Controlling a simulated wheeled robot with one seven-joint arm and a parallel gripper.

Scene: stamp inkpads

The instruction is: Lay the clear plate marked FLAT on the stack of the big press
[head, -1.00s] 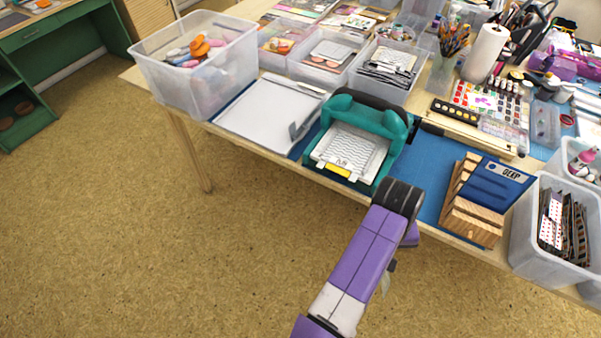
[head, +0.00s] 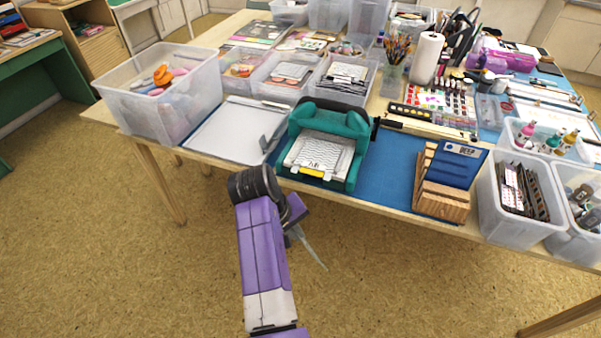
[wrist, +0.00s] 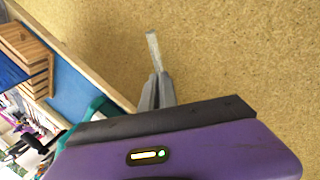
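The big press (head: 325,140) is a teal machine on the blue mat near the table's front edge. A white patterned stack (head: 318,155) with a yellow tab lies on its bed; its small dark mark is unreadable. My gripper (wrist: 157,92) is shut on a thin, clear greyish plate (wrist: 153,52), seen nearly edge-on. In the head view the plate (head: 311,249) hangs tilted over the floor, in front of the table and below the press. No marking on it can be read. The fingers are mostly hidden in the head view.
Right of the press, a wooden rack (head: 443,203) holds a blue plate marked DEEP (head: 453,165). A white board with a lever (head: 230,133) lies left of the press. Clear bins (head: 165,105) stand at the left and right (head: 510,225). The floor before the table is free.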

